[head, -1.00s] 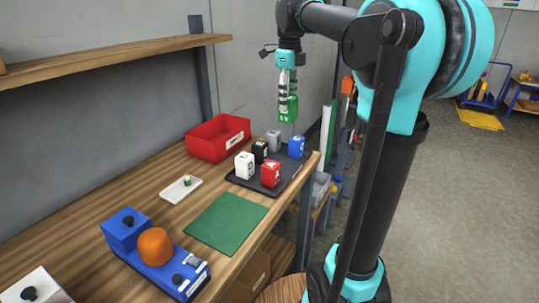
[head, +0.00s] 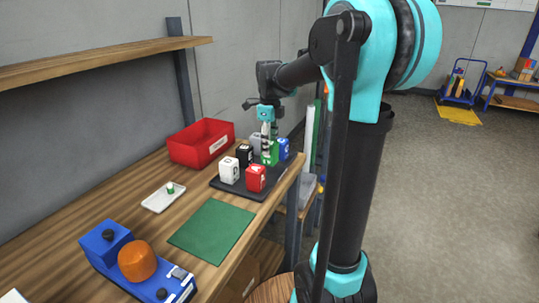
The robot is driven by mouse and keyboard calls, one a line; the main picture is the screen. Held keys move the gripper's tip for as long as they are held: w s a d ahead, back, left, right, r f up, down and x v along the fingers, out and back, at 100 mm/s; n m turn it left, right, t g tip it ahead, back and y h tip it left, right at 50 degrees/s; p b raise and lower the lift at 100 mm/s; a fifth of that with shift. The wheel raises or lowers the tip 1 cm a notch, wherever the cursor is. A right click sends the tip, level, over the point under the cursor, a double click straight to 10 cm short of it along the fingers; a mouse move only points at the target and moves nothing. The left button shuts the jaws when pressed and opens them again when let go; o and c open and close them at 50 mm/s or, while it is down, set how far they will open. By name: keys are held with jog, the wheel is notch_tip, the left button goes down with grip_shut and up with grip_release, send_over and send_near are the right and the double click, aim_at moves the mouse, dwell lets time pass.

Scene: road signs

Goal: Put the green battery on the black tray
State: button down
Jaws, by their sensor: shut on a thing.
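The green battery (head: 270,153) is in my gripper (head: 269,144), which is shut on it. It is upright, among the other batteries over the black tray (head: 233,190). I cannot tell whether its bottom touches the tray. On the tray stand a white battery (head: 229,171), a red battery (head: 255,178), a black battery (head: 244,155), a blue battery (head: 284,149) and a grey one (head: 255,142), partly hidden.
A red bin (head: 201,143) stands behind the tray. A green mat (head: 212,230) lies in front, bare. The bench edge runs close to the tray's right side.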

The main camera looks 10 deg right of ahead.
jog(key=shift+f, duration=1.95)
jog(key=shift+f, duration=0.1)
jog(key=c, duration=0.9)
grip_release()
jog(key=shift+o, duration=0.2)
notch_tip(320, 180, up, 12)
jog(key=shift+r, duration=0.15)
